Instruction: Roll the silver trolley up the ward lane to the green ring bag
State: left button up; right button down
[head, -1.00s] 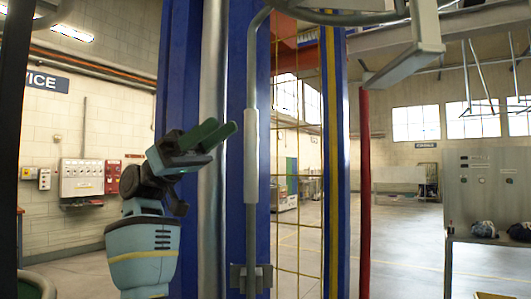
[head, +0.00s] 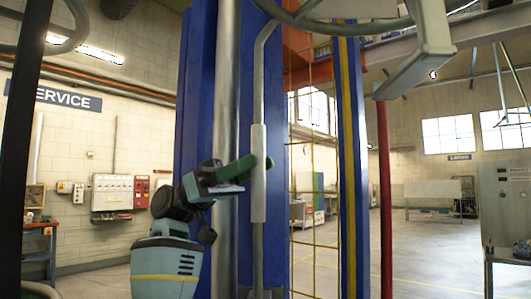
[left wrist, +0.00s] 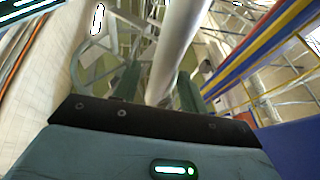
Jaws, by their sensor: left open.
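A slim grey upright with a pale sleeve (head: 258,200) stands in front of blue posts in the head view; it appears to be the silver trolley's pole. Its curved top and its foot run out of frame. My left gripper (head: 256,176) is at the sleeve, with one green finger across it. In the left wrist view the pale pole (left wrist: 172,45) runs between the open fingers of my left gripper (left wrist: 160,80). I cannot tell whether they touch it. I cannot make out the green ring bag. My right gripper is not in view.
Blue posts (head: 206,100) and a yellow mesh (head: 315,200) stand close behind the pole. A red post (head: 385,190) is to the right, with a grey metal cabinet (head: 508,210) beyond. Open floor (head: 420,255) lies between them. A dark post (head: 25,150) stands at the left.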

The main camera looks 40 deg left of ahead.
aim_at(264, 160)
pick_arm(q)
jog(key=shift+p+x, duration=0.3)
jog(key=shift+x, duration=1.45)
grip_shut()
